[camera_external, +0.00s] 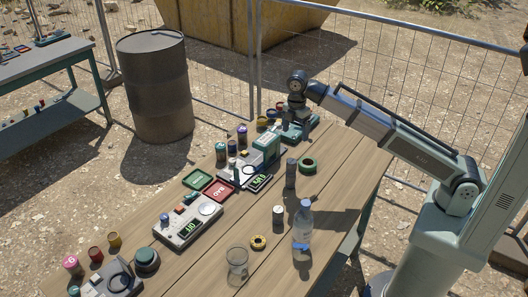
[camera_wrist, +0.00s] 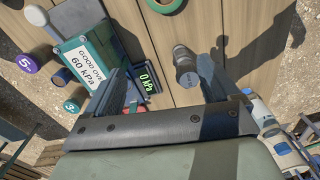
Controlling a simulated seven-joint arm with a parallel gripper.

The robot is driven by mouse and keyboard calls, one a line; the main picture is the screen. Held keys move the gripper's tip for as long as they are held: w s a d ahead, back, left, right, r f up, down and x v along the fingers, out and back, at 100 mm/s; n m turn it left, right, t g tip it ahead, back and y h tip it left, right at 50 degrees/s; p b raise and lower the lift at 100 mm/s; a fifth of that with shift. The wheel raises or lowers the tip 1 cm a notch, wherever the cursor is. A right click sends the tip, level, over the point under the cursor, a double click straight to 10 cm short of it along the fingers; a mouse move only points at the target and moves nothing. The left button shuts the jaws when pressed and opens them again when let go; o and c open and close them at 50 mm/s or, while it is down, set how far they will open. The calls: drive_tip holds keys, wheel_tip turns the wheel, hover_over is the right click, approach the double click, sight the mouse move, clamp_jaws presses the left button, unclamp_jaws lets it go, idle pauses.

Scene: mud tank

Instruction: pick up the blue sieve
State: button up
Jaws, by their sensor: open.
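I cannot clearly make out a blue sieve in either view. My gripper (camera_external: 298,127) is over the far end of the wooden table, partly hidden by its own wrist in the outside view. In the wrist view my gripper (camera_wrist: 165,80) shows two dark fingers set wide apart, with nothing held between them. A dark grey cylinder (camera_wrist: 185,62) appears between the fingers' directions, on the table beyond them; it stands upright in the outside view (camera_external: 291,173).
A pressure device (camera_wrist: 88,48) with a display (camera_wrist: 147,80) is near the left finger. A green ring (camera_external: 307,166), water bottle (camera_external: 302,232), glass (camera_external: 237,264), yellow ring (camera_external: 258,242) and scale (camera_external: 188,228) occupy the table. Its right side (camera_external: 345,170) has bare boards.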

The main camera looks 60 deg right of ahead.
drive_tip(key=w+d+f+m+g, duration=0.1)
drive_tip(key=w+d+f+m, duration=0.1)
drive_tip(key=w+d, duration=0.9)
drive_tip(key=w+d+f+m, duration=0.2)
drive_tip(key=w+d, duration=0.5)
drive_tip(key=d, duration=0.7)
drive_tip(key=n, duration=0.5)
hover_over(272, 113)
drive_tip(key=f+n, duration=0.1)
drive_tip(key=f, duration=0.2)
drive_tip(key=f+n, duration=0.2)
drive_tip(key=w+f+n+t, duration=0.1)
drive_tip(key=f+n, duration=0.1)
drive_tip(key=f, duration=0.1)
drive_tip(key=shift+d+f, duration=0.15)
drive_tip(key=shift+f, duration=0.15)
drive_tip(key=shift+s+f, duration=0.25)
drive_tip(key=shift+f, duration=1.1)
drive_tip(key=shift+s+f, duration=0.2)
drive_tip(key=shift+f, duration=1.1)
drive_tip(key=shift+c, duration=0.4)
drive_tip(key=c, duration=1)
